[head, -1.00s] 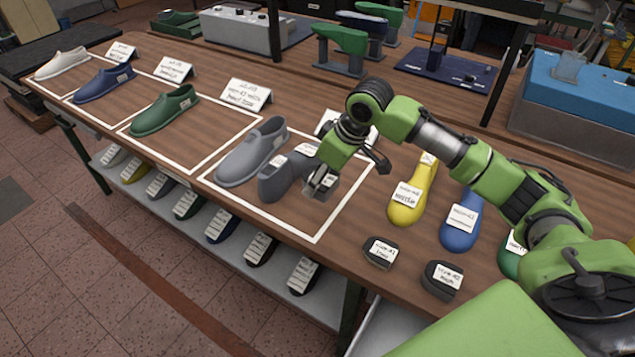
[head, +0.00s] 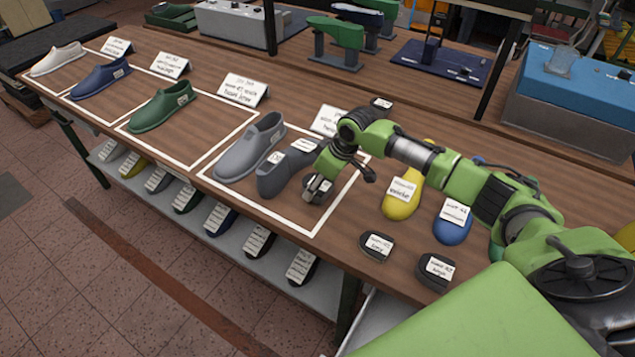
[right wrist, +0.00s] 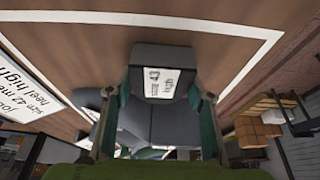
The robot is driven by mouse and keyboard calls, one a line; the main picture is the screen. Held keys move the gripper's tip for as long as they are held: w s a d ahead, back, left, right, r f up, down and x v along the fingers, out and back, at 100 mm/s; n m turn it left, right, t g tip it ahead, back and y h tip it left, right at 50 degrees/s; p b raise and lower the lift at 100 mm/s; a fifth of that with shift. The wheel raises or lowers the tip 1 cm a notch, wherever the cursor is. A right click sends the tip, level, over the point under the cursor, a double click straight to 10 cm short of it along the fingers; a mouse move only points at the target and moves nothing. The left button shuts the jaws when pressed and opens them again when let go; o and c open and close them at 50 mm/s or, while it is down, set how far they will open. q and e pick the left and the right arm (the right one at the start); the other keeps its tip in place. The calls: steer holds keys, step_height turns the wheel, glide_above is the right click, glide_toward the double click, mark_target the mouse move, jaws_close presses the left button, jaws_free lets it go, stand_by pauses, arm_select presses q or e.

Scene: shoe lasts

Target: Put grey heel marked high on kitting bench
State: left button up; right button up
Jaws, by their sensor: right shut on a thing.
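My right gripper (head: 320,186) is shut on a dark grey heel (head: 318,191). In the right wrist view the heel (right wrist: 165,72) lies between the fingers, and its white label reads "43" and "high". The heel is low over the wooden kitting bench (head: 335,250), inside the white-outlined bay nearest me. I cannot tell whether it touches the wood. A dark grey last (head: 277,180) with white labels lies just left of the heel. A light grey shoe (head: 248,150) lies left of that last. My left gripper is not in view.
Two dark heels (head: 376,245) (head: 436,268) with labels lie right of the bay. A yellow last (head: 403,192) and a blue last (head: 454,220) lie beyond them. A label card (head: 330,120) stands behind the bay. Bare wood lies at the bay's front corner.

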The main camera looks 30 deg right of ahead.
steer(key=shift+f, duration=0.1)
steer(key=o, duration=1.2)
steer(key=shift+c, duration=0.2)
steer(key=shift+r, duration=0.2)
steer(key=b+v, duration=0.2)
steer(key=v, duration=1)
steer(key=shift+f, duration=0.15)
